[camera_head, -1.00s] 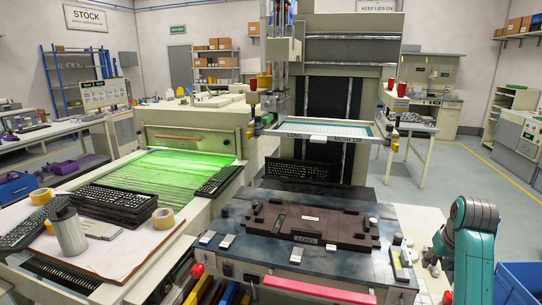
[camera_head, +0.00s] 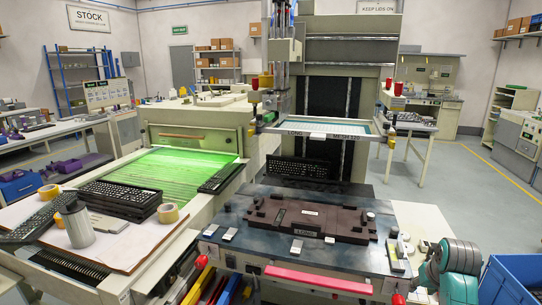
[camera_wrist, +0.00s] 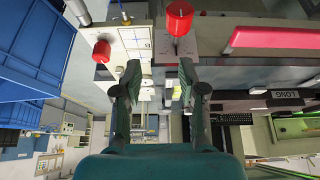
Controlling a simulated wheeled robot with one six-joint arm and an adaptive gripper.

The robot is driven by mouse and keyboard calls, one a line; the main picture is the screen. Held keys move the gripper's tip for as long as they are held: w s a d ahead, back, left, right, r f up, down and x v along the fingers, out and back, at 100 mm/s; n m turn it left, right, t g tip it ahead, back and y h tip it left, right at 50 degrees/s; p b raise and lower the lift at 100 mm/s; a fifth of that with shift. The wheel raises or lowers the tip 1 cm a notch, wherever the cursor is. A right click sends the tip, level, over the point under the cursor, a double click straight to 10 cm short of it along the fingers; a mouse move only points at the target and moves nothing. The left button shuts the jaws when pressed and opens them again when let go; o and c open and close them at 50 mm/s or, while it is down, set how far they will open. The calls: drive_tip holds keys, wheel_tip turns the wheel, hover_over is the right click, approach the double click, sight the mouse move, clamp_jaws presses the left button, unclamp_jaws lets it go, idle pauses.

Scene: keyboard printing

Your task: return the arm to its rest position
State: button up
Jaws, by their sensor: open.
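My gripper (camera_wrist: 158,82) is in the wrist view with its two fingers apart and nothing between them. The wrist picture is upside down relative to the room. Red knobs (camera_wrist: 179,18) of the printing machine show beyond the fingertips, apart from them. In the head view my teal arm (camera_head: 458,268) is folded low at the right edge, beside the machine's front right corner. The gripper itself is hard to make out there.
The dark fixture (camera_head: 312,220) marked LONG lies on the machine's table (camera_head: 225,222), with a red bar (camera_head: 318,283) along the front. A blue bin (camera_head: 515,278) stands at the right edge, close to my arm. Keyboards (camera_head: 120,199) lie on the left bench.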

drive_tip(key=s+a+f+t, duration=0.1)
drive_tip(key=s+a+f, duration=0.4)
drive_tip(key=f, duration=0.3)
drive_tip(key=s+a+f+t, duration=0.1)
drive_tip(key=s+a+f, duration=0.3)
drive_tip(key=f, duration=0.5)
drive_tip(key=s+a+f+n+t, duration=0.1)
drive_tip(key=s+a+f, duration=0.25)
drive_tip(key=s, duration=0.35)
drive_tip(key=s+a+f+t, duration=0.1)
drive_tip(key=s+a+f, duration=0.1)
drive_tip(key=s+a, duration=0.35)
drive_tip(key=s+a+r+t, duration=0.2)
drive_tip(key=s+r, duration=0.4)
drive_tip(key=s, duration=0.4)
drive_tip(key=s+a+r+n+t+y, duration=0.1)
drive_tip(key=s+r, duration=0.4)
drive_tip(key=s, duration=0.6)
drive_tip(key=s+a+r+n+t, duration=0.1)
drive_tip(key=s+a+r+t, duration=0.1)
drive_tip(key=s+r, duration=0.4)
drive_tip(key=s+a, duration=0.1)
drive_tip(key=s, duration=0.3)
drive_tip(key=shift+s+r+t, duration=0.3)
